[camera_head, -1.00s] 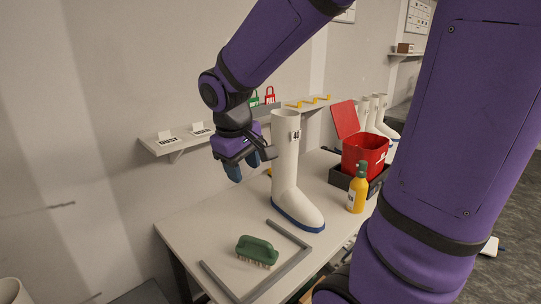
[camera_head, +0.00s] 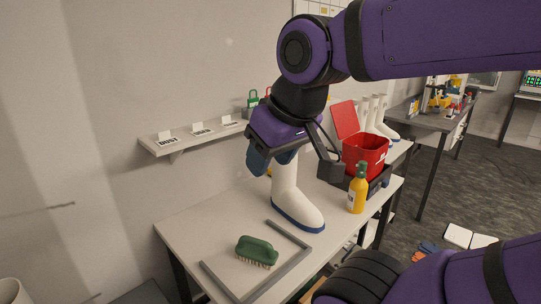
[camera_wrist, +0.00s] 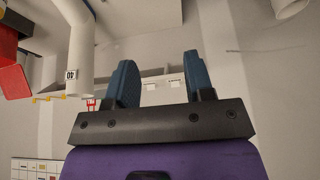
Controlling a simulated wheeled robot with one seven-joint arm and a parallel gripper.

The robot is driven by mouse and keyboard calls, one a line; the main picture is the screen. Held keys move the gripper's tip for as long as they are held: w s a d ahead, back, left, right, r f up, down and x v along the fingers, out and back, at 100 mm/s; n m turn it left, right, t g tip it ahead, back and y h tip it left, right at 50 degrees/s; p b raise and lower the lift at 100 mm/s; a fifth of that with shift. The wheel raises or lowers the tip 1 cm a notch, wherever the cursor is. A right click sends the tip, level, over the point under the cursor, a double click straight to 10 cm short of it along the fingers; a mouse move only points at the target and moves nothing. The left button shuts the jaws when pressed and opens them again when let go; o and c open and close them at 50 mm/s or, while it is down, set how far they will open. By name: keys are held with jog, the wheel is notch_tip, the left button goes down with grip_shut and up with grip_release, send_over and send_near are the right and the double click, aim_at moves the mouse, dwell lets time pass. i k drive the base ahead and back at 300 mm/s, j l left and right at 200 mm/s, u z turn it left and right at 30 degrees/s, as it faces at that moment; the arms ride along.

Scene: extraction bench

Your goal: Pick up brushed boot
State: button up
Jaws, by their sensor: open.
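A tall white boot (camera_head: 296,205) with a blue sole stands upright on the bench, toe to the right. My arm hides its upper shaft in the head view. Its white shaft with a small tag also shows in the wrist view (camera_wrist: 82,50), left of my fingers. A green brush (camera_head: 257,250) lies bristles down in front of it, inside a grey frame. My gripper (camera_head: 268,158) is at the upper left of the boot, in front of its shaft in the picture. In the wrist view its two blue fingers (camera_wrist: 160,84) are apart with nothing between them.
A red bin (camera_head: 366,152) with its lid raised and a yellow bottle (camera_head: 357,190) stand right of the boot. A wall shelf (camera_head: 190,138) with label cards runs behind. More white boots (camera_head: 376,115) stand farther back. The bench's left part (camera_head: 205,222) is clear.

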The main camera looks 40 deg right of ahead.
aim_at(286, 198)
jog(key=l+u, duration=0.15)
jog(key=l, duration=0.65)
jog(key=l+u, duration=0.15)
jog(key=l, duration=0.6)
jog(key=k+l+u, duration=0.15)
jog(key=l, duration=0.65)
